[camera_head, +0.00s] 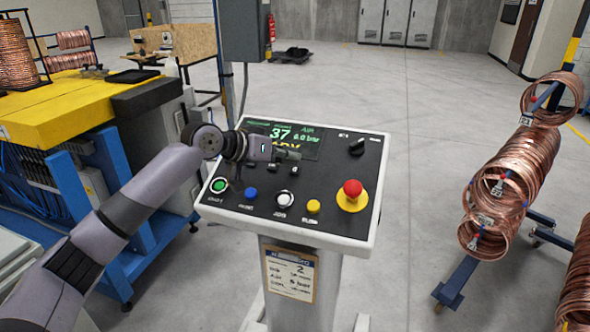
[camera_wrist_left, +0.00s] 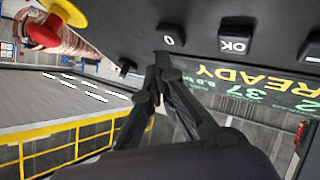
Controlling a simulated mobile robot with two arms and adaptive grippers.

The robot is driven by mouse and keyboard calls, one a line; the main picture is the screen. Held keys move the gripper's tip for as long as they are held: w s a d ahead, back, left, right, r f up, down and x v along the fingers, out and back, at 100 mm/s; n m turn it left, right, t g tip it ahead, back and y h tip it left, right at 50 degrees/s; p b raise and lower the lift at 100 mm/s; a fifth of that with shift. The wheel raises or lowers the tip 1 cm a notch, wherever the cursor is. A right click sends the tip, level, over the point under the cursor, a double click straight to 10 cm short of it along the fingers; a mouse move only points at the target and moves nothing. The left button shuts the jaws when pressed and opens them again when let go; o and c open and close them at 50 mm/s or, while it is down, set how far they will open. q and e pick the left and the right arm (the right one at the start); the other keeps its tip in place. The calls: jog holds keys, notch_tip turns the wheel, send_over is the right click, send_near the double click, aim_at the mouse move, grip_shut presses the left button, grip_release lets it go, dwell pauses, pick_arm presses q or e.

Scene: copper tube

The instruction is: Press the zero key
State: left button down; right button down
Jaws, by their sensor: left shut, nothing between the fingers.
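The zero key (camera_wrist_left: 170,37) is a dark key marked "0" on the panel's face in the left wrist view, beside the OK key (camera_wrist_left: 235,43). My left gripper (camera_wrist_left: 163,60) is shut and empty, its fingertips close to the zero key's edge. I cannot tell whether they touch it. In the head view the left gripper (camera_head: 297,154) is over the control panel (camera_head: 330,222), in front of the display (camera_head: 309,148). The display reads READY in the left wrist view. My right gripper is not in view.
On the panel are a red emergency stop (camera_head: 352,188) on a yellow base, a black knob (camera_head: 356,146) and white (camera_head: 285,198), blue (camera_head: 250,193), yellow (camera_head: 313,206) and green-ringed (camera_head: 218,185) buttons. A rack of copper coils (camera_head: 505,185) stands right, a yellow-topped machine (camera_head: 60,105) left.

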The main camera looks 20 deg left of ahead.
pick_arm(q)
jog(key=shift+f, duration=0.1)
jog(key=shift+w+f, duration=0.15)
jog(key=shift+f, duration=0.1)
jog(key=shift+w+f, duration=0.15)
jog(key=shift+f, duration=0.35)
dwell(0.8)
jog(key=shift+r, duration=0.1)
jog(key=shift+s+r+p, duration=0.35)
jog(key=shift+r+p, duration=0.4)
jog(key=shift+p, duration=0.25)
jog(key=shift+r+p, duration=0.5)
jog(key=s+r+p, duration=0.2)
jog(key=r+p, duration=0.1)
jog(key=shift+r, duration=0.3)
